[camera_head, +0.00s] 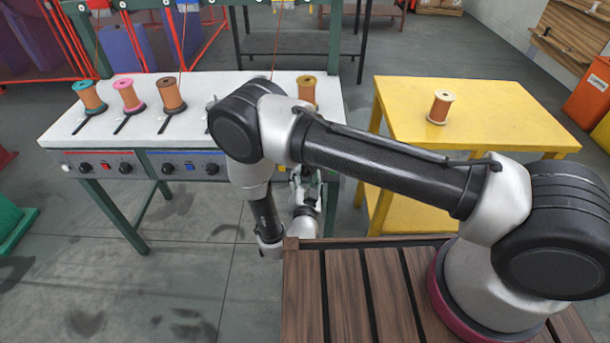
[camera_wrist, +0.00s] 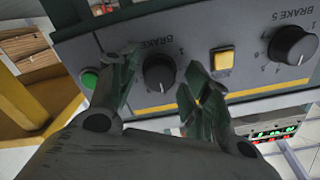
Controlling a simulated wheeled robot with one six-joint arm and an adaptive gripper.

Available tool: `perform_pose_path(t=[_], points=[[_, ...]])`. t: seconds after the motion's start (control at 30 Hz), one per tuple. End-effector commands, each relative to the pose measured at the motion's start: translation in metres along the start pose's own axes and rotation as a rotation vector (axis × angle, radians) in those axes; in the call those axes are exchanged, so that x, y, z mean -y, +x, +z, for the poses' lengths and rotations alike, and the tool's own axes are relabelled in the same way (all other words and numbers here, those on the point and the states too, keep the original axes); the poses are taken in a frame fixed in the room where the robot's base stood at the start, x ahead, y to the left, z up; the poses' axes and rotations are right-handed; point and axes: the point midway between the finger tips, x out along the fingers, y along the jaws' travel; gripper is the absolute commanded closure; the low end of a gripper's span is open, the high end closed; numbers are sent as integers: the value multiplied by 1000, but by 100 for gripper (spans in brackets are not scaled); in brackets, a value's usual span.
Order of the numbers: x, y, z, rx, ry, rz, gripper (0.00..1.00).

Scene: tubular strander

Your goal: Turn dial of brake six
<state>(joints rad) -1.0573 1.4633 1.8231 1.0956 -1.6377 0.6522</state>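In the wrist view, a black dial (camera_wrist: 160,72) sits on a grey panel (camera_wrist: 200,28) below a label reading BRAKE; its number cannot be read. The dial labelled BRAKE 5 (camera_wrist: 292,45) is to its right. My gripper (camera_wrist: 161,82) is open, with one finger on each side of the middle dial. Whether the fingers touch it cannot be told.
A green button (camera_wrist: 89,79) and a yellow button (camera_wrist: 222,58) flank the middle dial. Several thread spools stand on the white table (camera_head: 230,88). A yellow table (camera_head: 500,125) with one spool (camera_head: 440,106) stands at right. Grey floor (camera_head: 190,255) is open at left.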

Motion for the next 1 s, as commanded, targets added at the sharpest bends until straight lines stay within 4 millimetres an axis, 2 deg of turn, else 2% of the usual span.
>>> perform_pose_path(t=[0.03,0.2,0.57,1.0], points=[[0,0,0,0,0,0,66],[0,0,0,0,0,0,94],[0,0,0,0,-49,0,94],[-1,0,0,1,-382,0,94]])
